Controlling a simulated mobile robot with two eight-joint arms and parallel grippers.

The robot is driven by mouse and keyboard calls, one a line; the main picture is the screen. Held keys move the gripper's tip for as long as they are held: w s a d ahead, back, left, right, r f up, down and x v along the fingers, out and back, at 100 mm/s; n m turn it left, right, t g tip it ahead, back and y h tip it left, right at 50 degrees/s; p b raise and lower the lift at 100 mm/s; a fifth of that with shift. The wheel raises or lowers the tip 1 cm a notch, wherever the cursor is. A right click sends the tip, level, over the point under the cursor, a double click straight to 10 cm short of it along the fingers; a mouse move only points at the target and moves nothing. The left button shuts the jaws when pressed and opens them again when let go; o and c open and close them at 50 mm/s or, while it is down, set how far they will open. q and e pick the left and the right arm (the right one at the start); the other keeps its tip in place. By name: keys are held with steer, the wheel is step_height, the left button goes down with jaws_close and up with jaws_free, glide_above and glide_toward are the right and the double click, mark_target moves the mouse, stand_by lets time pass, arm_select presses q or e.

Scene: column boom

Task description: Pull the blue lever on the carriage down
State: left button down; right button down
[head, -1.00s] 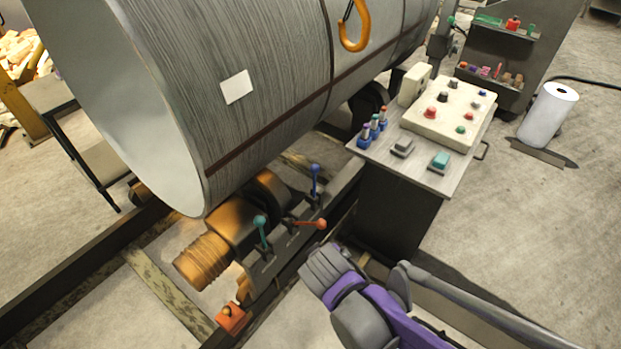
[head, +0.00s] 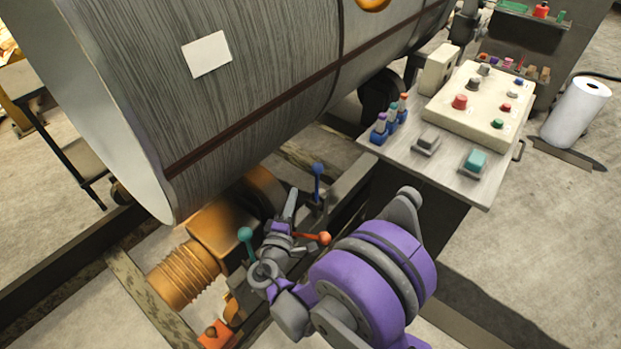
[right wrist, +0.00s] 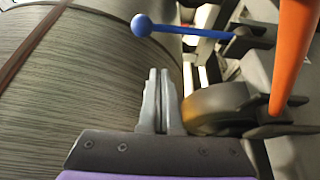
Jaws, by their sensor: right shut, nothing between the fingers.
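The blue lever (head: 317,183) stands upright on the carriage, with a round knob on top. In the right wrist view the blue lever (right wrist: 185,29) lies across the top, ahead of the fingertips and apart from them. A teal lever (head: 249,245) and an orange-red lever (head: 310,237) sit on the same carriage; the orange-red one leans right. My right gripper (head: 291,194) is between these levers, its fingers pointing toward the blue lever's side. In the right wrist view my right gripper (right wrist: 161,72) has its fingers together and empty. My left gripper is out of view.
A large grey cylinder (head: 260,80) fills the space behind and left of the levers. A control desk (head: 447,172) with buttons stands to the right. An orange lever (right wrist: 294,50) is close at the right wrist camera's right side. Open floor lies right.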

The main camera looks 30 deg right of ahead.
mark_target(317, 187)
steer(key=shift+w+d, duration=0.1)
steer(key=w+d, duration=0.3)
steer(key=d, duration=0.4)
steer(key=shift+w+b, duration=0.3)
stand_by(0.3)
steer(key=shift+s+d, duration=0.4)
steer(key=shift+s, duration=0.4)
